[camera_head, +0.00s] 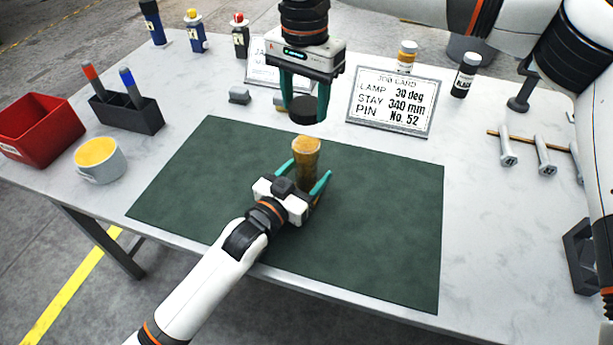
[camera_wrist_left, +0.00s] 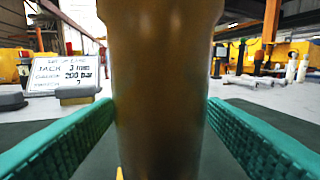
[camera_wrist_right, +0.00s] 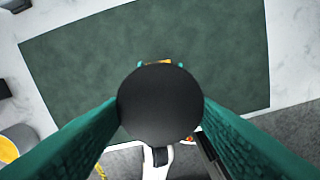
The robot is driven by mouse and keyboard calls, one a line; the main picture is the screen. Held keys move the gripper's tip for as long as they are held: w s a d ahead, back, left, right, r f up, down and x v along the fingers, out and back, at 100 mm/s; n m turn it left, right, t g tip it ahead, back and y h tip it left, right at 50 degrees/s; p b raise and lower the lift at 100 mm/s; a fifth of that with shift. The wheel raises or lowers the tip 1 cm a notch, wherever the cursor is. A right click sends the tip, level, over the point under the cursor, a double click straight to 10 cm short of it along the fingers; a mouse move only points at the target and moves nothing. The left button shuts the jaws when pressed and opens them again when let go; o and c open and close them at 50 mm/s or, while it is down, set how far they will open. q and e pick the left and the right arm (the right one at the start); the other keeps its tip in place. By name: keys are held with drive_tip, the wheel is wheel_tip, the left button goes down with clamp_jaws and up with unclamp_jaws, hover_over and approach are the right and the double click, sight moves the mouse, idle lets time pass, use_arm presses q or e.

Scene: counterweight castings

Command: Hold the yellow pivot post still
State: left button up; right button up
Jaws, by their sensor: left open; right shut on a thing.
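The yellow pivot post (camera_head: 306,158) stands upright on the dark green mat (camera_head: 390,220). My left gripper (camera_head: 306,178) is low around the post, one finger on each side, and open. In the left wrist view the post (camera_wrist_left: 158,90) fills the middle, with a gap to each teal finger. My right gripper (camera_head: 305,98) is above and a little behind the post. It is shut on a round black disc (camera_head: 306,110), which also shows between its fingers in the right wrist view (camera_wrist_right: 160,104). The disc is held above mat height.
A job card (camera_head: 393,101) stands behind the mat, with a second card (camera_head: 275,68) partly hidden. A red bin (camera_head: 40,130), a yellow-filled cup (camera_head: 98,160) and a marker holder (camera_head: 126,112) stand left. Metal pins (camera_head: 543,155) lie right. The mat's right side is clear.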

use_arm(q)
drive_tip(key=shift+x, duration=0.8)
clamp_jaws()
use_arm(e)
hover_over(305, 145)
drive_tip(key=shift+f, duration=2.5)
